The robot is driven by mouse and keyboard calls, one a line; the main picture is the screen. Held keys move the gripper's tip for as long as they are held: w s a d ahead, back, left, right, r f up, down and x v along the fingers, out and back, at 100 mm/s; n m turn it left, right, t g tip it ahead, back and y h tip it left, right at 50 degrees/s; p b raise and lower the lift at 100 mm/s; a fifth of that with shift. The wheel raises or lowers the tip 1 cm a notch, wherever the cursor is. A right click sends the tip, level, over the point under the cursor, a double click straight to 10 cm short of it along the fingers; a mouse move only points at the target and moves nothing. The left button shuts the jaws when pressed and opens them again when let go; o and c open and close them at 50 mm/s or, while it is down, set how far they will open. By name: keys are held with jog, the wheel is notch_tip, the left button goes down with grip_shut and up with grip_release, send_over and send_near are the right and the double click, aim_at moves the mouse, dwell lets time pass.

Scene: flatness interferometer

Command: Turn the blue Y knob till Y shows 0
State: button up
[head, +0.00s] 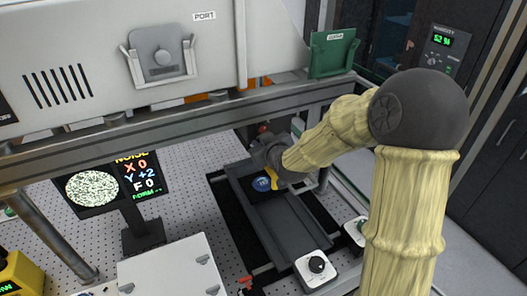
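The monitor (138,178) at left shows X 0, Y +2 and F 0 beside a round speckled picture. My gripper (273,163) is under the grey beam, over the far end of a dark grey rail stage (283,222). A blue round part (262,184) with a pale mark lies just below my gripper, with a yellow piece beside it. I cannot tell whether this is the Y knob, or whether my gripper touches it. My gripper's fingers are too small and dark to tell open from shut.
A white box (172,270) stands at front left. A small red part (262,128) shows behind my gripper.

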jog(key=shift+a+f+n+t+h+b, duration=0.25)
jog(key=shift+n+b, duration=0.55)
jog(key=shift+b, duration=0.95)
jog(key=shift+d+r+b, duration=0.1)
jog(key=shift+r+b, duration=0.05)
jog(key=shift+b, duration=0.2)
jog(key=shift+t+h, duration=0.25)
jog(key=o, duration=1)
jog(key=b+v, duration=0.4)
jog(key=v, duration=1.3)
jog(key=shift+s+r, duration=0.2)
